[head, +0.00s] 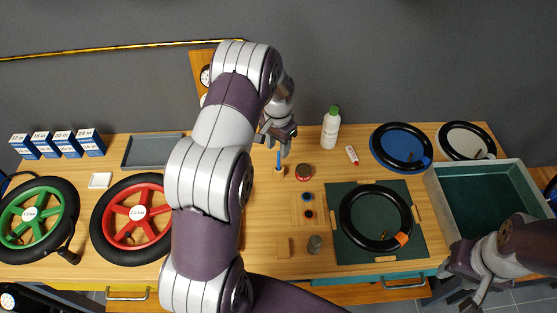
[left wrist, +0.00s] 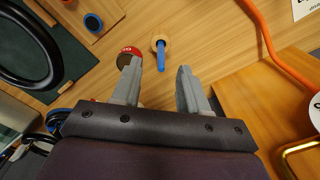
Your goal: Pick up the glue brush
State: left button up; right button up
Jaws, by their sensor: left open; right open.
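The glue brush (head: 279,158) has a blue handle and stands upright in a small wooden holder (head: 279,173) on the table. In the left wrist view the brush (left wrist: 161,60) points toward me, between the fingertip lines and just beyond them. My left gripper (head: 278,142) is open and empty, over the table just above the brush; it also shows in the left wrist view (left wrist: 159,78). My right gripper (head: 470,292) is open and empty at the lower right, near the grey bin.
A red-topped tin (head: 304,170) stands close right of the holder. A green-capped white bottle (head: 331,130) is behind it. A green mat (head: 343,256) carries a black tyre (head: 345,222). A grey bin (head: 436,200) is at right. Red (head: 112,213) and green (head: 38,218) wheels lie left.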

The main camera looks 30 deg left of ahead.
aim_at(279, 155)
pick_arm(q)
jog(key=f+p, duration=0.1)
jog(key=f, duration=0.1)
jog(key=w+f+p, duration=0.1)
jog(key=f+p, duration=0.1)
jog(key=shift+a+f, duration=0.2)
jog(key=shift+f, duration=0.2)
jog(key=shift+d+f, duration=0.1)
jog(key=shift+f, duration=0.25)
jog(key=shift+s+d+f, duration=0.1)
jog(key=shift+s, duration=0.15)
jog(key=shift+w, duration=0.1)
grip_shut()
pick_arm(e)
jog(key=r, duration=0.3)
jog(key=shift+w+a+r, duration=0.1)
jog(key=shift+w+a, duration=0.05)
jog(key=shift+w, duration=0.2)
